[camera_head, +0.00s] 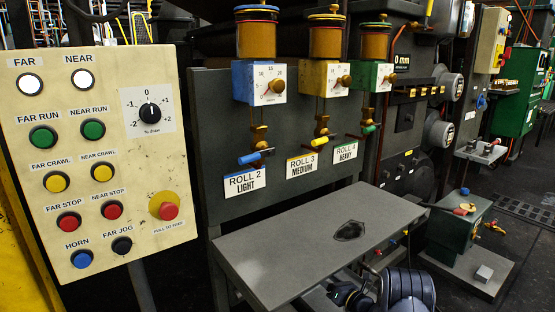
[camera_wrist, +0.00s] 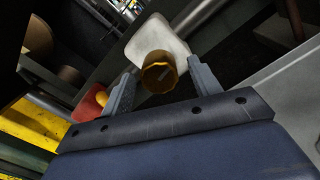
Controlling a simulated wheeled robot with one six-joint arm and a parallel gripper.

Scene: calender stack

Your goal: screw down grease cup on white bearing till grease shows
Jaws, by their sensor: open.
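In the wrist view a brass-coloured grease cup (camera_wrist: 160,76) with a ridged rim stands on a white bearing block (camera_wrist: 152,38). My gripper (camera_wrist: 162,68) is open, one finger on each side of the cup as seen from the wrist. Gaps show between the cup and both fingers. I cannot tell how far the fingertips are from the cup in depth. The white bearing and this cup cannot be made out in the head view, and the gripper's fingers do not show there.
A red block (camera_wrist: 90,104) with an orange cup lies beside the left finger. The head view shows a button panel (camera_head: 98,170), three oilers on a dark panel, a grey table (camera_head: 300,255) with a dark opening, and a green-grey box (camera_head: 455,228) on the right.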

